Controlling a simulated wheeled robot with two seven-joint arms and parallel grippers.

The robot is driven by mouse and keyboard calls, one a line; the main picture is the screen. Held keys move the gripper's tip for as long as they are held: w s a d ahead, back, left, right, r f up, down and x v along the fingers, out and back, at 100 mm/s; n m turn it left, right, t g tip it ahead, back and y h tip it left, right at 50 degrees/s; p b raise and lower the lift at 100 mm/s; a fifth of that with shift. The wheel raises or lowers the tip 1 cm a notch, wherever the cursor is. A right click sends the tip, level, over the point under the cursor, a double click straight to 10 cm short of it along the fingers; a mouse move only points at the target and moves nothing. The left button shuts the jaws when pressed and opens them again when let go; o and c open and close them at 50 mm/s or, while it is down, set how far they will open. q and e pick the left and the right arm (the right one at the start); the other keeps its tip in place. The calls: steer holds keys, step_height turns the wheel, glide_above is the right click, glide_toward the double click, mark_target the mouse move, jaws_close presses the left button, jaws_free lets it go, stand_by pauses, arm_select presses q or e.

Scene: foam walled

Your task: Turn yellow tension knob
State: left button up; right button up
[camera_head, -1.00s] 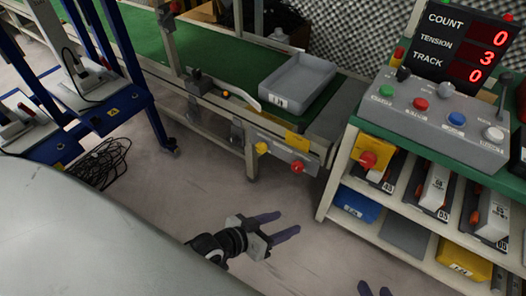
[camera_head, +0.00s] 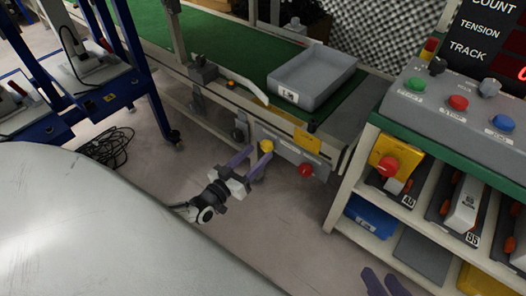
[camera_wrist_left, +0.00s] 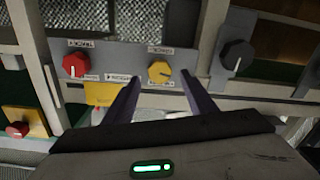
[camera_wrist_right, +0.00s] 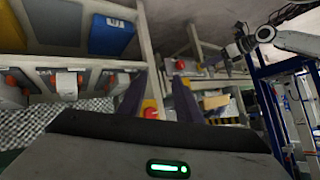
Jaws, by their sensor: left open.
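The yellow knob (camera_head: 266,146) sits on a grey panel (camera_head: 290,153) on the side of the conveyor frame. In the left wrist view the knob (camera_wrist_left: 160,71) has a pointer shape and lies between the fingers in the picture. My left gripper (camera_head: 256,160) is open, its fingertips close to the knob; I cannot tell whether they touch it. The left fingers also show in the left wrist view (camera_wrist_left: 159,85). My right gripper (camera_head: 382,278) is at the bottom edge of the head view. In the right wrist view its fingers (camera_wrist_right: 158,85) are apart and empty.
A red knob (camera_head: 305,170) is on the same panel, and a black knob (camera_wrist_left: 237,54) is on the other side. A grey tray (camera_head: 313,78) stands on the green conveyor. A shelf with a button console (camera_head: 459,108) is at right. Black cables (camera_head: 108,148) lie on the floor.

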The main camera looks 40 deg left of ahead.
mark_target(265, 148)
arm_select(q)
steer(key=shift+w+d+b, duration=0.15)
steer(key=shift+w+b, duration=0.35)
steer(key=shift+w, duration=1.4)
arm_select(e)
steer(key=shift+a+r+y, duration=0.35)
steer(key=shift+r+y, duration=0.05)
steer(key=shift+r, duration=0.2)
arm_select(q)
steer(key=c, duration=1)
steer(key=shift+c, duration=0.2)
